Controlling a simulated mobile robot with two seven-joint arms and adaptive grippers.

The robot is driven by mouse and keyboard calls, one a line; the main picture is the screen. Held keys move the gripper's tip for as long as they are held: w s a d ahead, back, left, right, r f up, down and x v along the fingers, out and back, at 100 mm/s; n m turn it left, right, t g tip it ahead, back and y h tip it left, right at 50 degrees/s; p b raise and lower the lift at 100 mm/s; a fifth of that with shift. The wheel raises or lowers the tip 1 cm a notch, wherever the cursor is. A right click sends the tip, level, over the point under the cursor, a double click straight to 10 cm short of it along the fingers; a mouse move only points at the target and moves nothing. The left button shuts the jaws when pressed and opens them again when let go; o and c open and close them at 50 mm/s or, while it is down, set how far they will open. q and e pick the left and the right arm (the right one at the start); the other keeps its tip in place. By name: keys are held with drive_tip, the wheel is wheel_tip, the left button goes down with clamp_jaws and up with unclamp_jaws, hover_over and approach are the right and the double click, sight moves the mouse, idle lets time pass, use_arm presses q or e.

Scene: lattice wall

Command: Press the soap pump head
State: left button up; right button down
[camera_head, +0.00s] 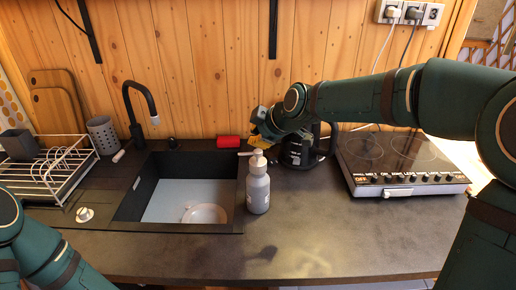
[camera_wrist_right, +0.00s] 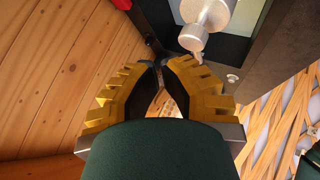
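The soap bottle (camera_head: 258,192) is grey and stands upright on the counter, just right of the sink. Its pale pump head (camera_head: 257,158) has a spout pointing left. In the right wrist view the pump head (camera_wrist_right: 206,20) shows at the top, just beyond and to the right of the fingertips. My right gripper (camera_head: 258,132) has yellow fingers and is above and behind the pump head, seemingly apart from it. In the wrist view the right gripper's (camera_wrist_right: 160,64) fingertips come together with nothing between them. My left arm shows at the lower left; its gripper is out of view.
The black sink (camera_head: 240,190) holds a light bowl (camera_head: 204,213). A red object (camera_head: 229,142) lies behind it, and a black kettle-like item (camera_head: 294,150) stands near my right wrist. A hob (camera_head: 400,160) is at right, a dish rack (camera_head: 45,170) at left. The front counter is clear.

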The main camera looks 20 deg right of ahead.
drive_tip(key=shift+r, duration=0.1)
drive_tip(key=shift+r+p, duration=1.5)
drive_tip(key=shift+r, duration=1)
